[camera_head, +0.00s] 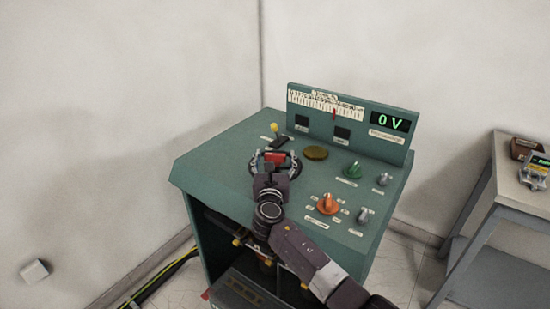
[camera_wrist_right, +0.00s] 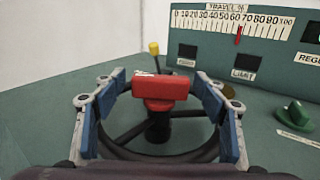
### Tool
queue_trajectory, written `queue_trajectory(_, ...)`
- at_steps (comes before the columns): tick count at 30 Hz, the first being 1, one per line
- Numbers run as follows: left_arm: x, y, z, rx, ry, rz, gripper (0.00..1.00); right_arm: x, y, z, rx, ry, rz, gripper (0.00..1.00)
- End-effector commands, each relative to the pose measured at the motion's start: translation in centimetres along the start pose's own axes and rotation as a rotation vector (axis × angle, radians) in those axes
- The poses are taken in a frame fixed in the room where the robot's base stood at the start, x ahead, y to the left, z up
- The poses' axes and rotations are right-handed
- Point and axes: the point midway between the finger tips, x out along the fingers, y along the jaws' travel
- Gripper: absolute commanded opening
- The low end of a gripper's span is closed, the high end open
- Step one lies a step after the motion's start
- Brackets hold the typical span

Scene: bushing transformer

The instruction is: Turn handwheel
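The handwheel (camera_head: 251,164) is a dark ring on the left part of the green console's top, largely covered by my right gripper in the head view. In the right wrist view the handwheel (camera_wrist_right: 183,157) shows dark spokes and a red block (camera_wrist_right: 160,88) on a black post at its middle. My right gripper (camera_head: 276,156) is over the wheel. Its blue-padded fingers, seen in the right wrist view (camera_wrist_right: 161,82), are spread on either side of the red block, with a visible gap on each side. My left gripper is not in view.
The console (camera_head: 222,158) has a yellow-knobbed lever (camera_head: 274,129), a green knob (camera_head: 353,170), an orange knob (camera_head: 328,204) and grey knobs. Its back panel has a travel scale with a red pointer (camera_head: 334,114) and a display (camera_head: 391,121) reading 0 V. A side table (camera_head: 512,186) stands at right.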

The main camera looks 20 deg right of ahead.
Motion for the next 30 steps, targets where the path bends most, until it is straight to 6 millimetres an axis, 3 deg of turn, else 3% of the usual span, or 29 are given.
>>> queue_trajectory(7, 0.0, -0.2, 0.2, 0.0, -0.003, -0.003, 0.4, -0.3, 0.0, 0.1, 0.0, -0.001, 0.001, 0.65)
queue_trajectory(11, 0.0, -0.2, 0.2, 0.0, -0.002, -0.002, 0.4, -1.5, 0.0, 0.0, 0.0, -0.001, 0.001, 0.65)
queue_trajectory(24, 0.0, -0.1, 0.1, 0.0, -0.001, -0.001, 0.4, -9.5, 0.0, -0.1, 0.0, 0.001, 0.002, 0.65)
queue_trajectory(30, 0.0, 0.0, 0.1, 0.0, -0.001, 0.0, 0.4, -11.6, 0.0, 0.0, 0.0, 0.0, 0.001, 0.65)
